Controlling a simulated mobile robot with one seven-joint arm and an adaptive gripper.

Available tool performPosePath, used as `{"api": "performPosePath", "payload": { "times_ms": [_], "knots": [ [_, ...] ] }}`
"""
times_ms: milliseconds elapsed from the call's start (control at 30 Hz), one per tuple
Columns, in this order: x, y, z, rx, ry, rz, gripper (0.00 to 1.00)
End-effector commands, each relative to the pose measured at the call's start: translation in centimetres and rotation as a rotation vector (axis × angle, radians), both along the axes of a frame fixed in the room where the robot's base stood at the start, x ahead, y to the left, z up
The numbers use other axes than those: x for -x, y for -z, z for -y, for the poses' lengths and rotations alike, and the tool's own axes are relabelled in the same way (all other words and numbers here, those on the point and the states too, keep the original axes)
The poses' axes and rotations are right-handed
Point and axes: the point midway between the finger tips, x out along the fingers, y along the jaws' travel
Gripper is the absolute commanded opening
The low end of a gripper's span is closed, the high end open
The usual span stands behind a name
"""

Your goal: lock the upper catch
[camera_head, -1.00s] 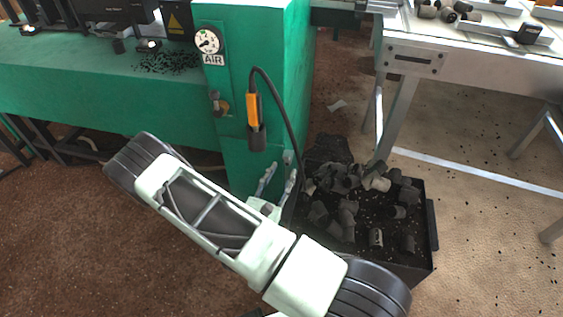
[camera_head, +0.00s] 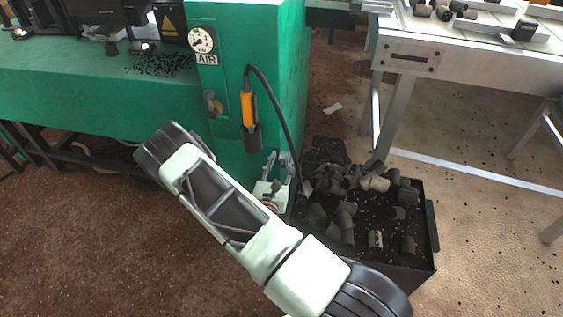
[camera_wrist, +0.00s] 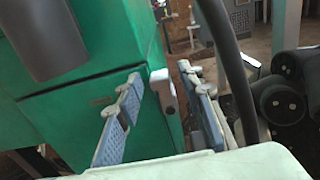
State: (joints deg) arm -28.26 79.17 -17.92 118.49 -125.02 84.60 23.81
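My gripper (camera_wrist: 166,108) is open, its two grey-blue textured fingers apart in the wrist view. A small metal catch (camera_wrist: 163,90), pale on top and brownish below, sits on the front corner of the green cabinet (camera_wrist: 70,115). In that view the catch appears between the fingers; I see no finger closed on it. In the head view my gripper (camera_head: 277,165) is low at the right corner of the green cabinet (camera_head: 225,120), and the catch cannot be made out there. Whether a second catch sits below is hidden.
A black hose (camera_head: 289,120) hangs down beside the gripper from the cabinet, near an orange-and-black handle (camera_head: 249,110). A black bin (camera_head: 385,235) of dark plugs stands close on the right. A metal table (camera_head: 480,68) is behind it. Floor at the left is open.

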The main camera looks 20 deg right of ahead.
Motion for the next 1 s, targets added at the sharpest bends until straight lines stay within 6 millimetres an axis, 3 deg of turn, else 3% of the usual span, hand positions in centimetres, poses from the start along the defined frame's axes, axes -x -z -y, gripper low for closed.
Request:
{"api": "performPosePath", "payload": {
  "times_ms": [267,600,1000],
  "knots": [
    [-0.2,-0.03,0.09,0.0,-0.001,0.0,0.35],
    [-0.19,-0.04,0.08,0.0,-0.001,0.0,0.0],
    [-0.38,-0.09,-0.26,0.043,-0.003,-0.028,0.0]
  ]
}}
